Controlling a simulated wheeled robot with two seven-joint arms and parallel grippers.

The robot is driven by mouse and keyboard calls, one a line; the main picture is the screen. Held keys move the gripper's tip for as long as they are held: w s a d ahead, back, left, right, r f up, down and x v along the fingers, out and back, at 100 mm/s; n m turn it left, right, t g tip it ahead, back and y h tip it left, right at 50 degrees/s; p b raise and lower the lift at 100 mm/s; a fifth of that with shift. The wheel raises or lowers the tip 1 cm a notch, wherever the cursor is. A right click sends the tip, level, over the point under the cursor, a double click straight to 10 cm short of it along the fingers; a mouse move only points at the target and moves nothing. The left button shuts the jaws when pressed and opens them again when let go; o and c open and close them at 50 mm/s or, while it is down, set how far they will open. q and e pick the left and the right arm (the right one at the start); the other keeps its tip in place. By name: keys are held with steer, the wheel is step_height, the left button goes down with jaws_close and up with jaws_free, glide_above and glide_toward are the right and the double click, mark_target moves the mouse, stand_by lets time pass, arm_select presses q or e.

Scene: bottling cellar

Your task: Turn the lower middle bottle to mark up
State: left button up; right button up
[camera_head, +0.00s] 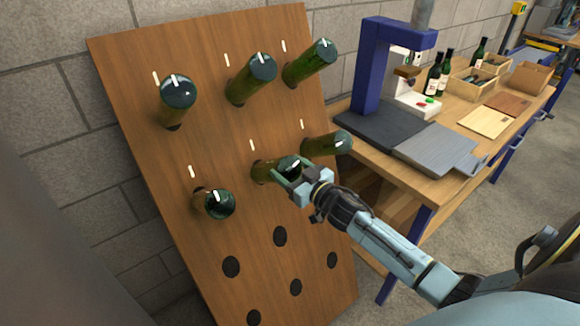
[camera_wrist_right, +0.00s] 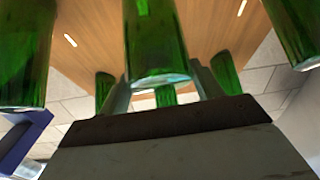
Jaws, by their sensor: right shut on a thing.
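The lower middle bottle (camera_head: 265,171) is green glass and sticks out of a hole in the tilted wooden board (camera_head: 219,130). My right gripper (camera_head: 288,173) is shut on its outer end. In the right wrist view the bottle (camera_wrist_right: 155,40) sits between the fingers of my right gripper (camera_wrist_right: 162,92). A pale streak shows near its end beside the fingers, but I cannot tell clearly which way its mark points. A white line (camera_head: 252,145) is on the board above this bottle. My left gripper is not in view.
The lower left bottle (camera_head: 220,204) and lower right bottle (camera_head: 325,144) flank the held one. Three more bottles stick out above, and empty holes (camera_head: 280,236) lie below. A workbench (camera_head: 385,164) with a blue press (camera_head: 371,66) stands to the right.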

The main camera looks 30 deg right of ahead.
steer(key=n+g+y+p, duration=0.1)
steer(key=n+y, duration=0.2)
steer(key=n, duration=0.2)
steer(key=shift+d+r, duration=0.1)
steer(key=shift+d, duration=0.05)
steer(key=n+g+y+p, duration=0.1)
steer(key=n, duration=0.1)
steer(key=n+g+y, duration=0.1)
steer(key=n, duration=0.2)
steer(key=shift+p, duration=0.35)
steer(key=n+g+y, duration=0.1)
steer(key=n, duration=0.1)
steer(key=n+g+y+p, duration=0.1)
steer(key=n+g, duration=0.1)
steer(key=n, duration=0.1)
steer(key=shift+w, duration=0.1)
steer(key=shift+n+g+p, duration=0.6)
steer(key=shift+n+g, duration=0.5)
steer(key=shift+n, duration=0.5)
steer(key=o, duration=1)
